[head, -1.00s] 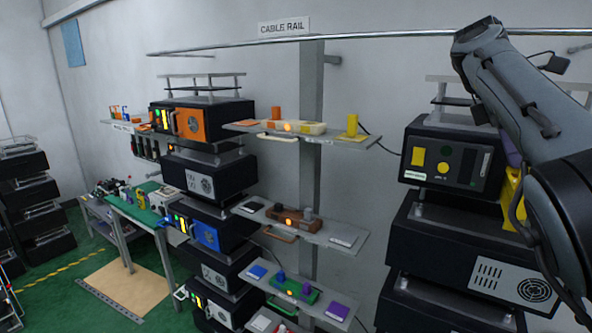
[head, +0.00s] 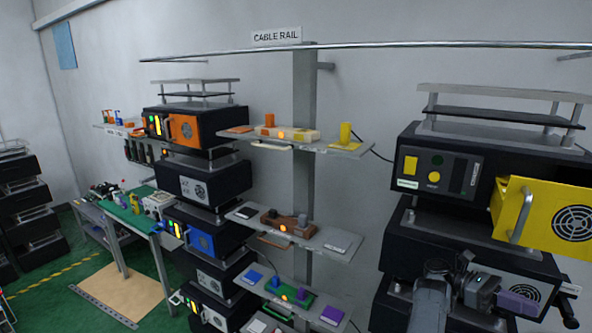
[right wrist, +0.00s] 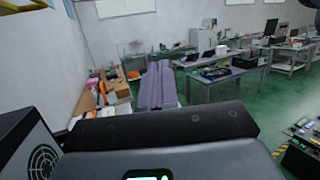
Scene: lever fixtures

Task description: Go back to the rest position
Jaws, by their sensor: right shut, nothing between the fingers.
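My right gripper (head: 522,304) is low at the right of the head view, in front of the lower black unit of the right stack. Its purple fingers are together with nothing between them. In the right wrist view the fingers (right wrist: 156,82) lie side by side and point out into the open room. They look clear of the shelves and units. My left gripper is not in view.
A yellow module with a handle (head: 560,218) sticks out of the right black unit (head: 432,175), above my right gripper. Shelves (head: 300,240) and another stack (head: 200,185) stand left. A metal rail (head: 400,46) crosses above. Worktables (right wrist: 228,77) stand farther off.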

